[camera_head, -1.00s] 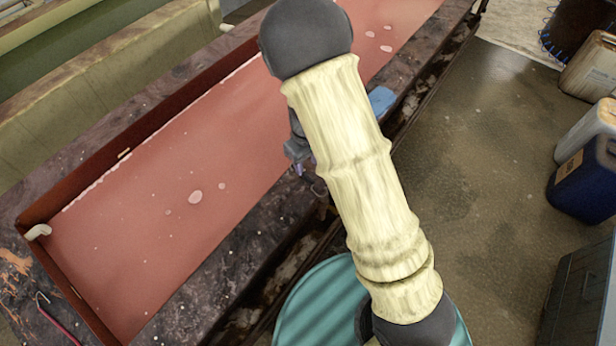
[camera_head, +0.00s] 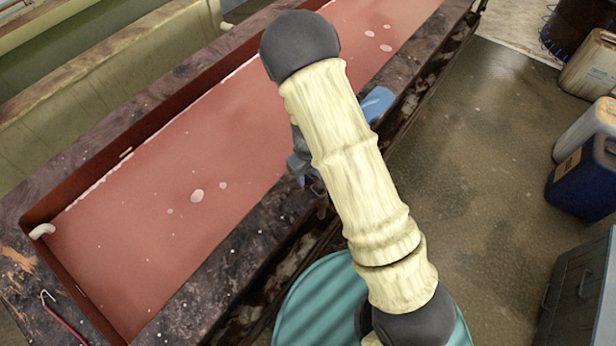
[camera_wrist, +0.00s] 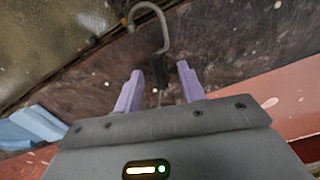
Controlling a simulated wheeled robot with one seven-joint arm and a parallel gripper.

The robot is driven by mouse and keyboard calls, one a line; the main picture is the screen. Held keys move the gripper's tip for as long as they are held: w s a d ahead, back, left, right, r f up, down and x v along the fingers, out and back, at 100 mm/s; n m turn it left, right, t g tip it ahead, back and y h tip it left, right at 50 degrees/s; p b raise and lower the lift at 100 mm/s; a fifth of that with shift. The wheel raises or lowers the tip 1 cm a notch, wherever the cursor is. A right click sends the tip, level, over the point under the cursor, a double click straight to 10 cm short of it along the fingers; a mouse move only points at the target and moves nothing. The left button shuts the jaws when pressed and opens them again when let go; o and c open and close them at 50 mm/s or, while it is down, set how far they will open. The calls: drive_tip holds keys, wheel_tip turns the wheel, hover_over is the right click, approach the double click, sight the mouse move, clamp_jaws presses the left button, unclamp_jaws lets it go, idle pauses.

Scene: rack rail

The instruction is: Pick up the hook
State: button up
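A grey metal hook (camera_wrist: 147,18) with a short dark handle (camera_wrist: 160,71) shows in the wrist view at the top middle, against the dark, stained ledge. Its handle end points toward the gap between the two purple fingers of my gripper (camera_wrist: 158,82). The fingers are apart, one on each side of the handle's line, and nothing is clamped. In the head view my gripper (camera_head: 313,182) is mostly hidden behind my arm, over the near ledge of the red bath. This hook is hidden there. Another hooked tool with a red handle (camera_head: 66,326) lies at the lower left.
The long red bath (camera_head: 150,235) runs diagonally beside the ledge. A blue object (camera_head: 376,104) lies on the ledge and also shows in the wrist view (camera_wrist: 32,125). A teal drum (camera_head: 318,305) stands below. Blue and white canisters (camera_head: 582,180) stand right; the floor between is clear.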

clamp_jaws()
idle(0.8)
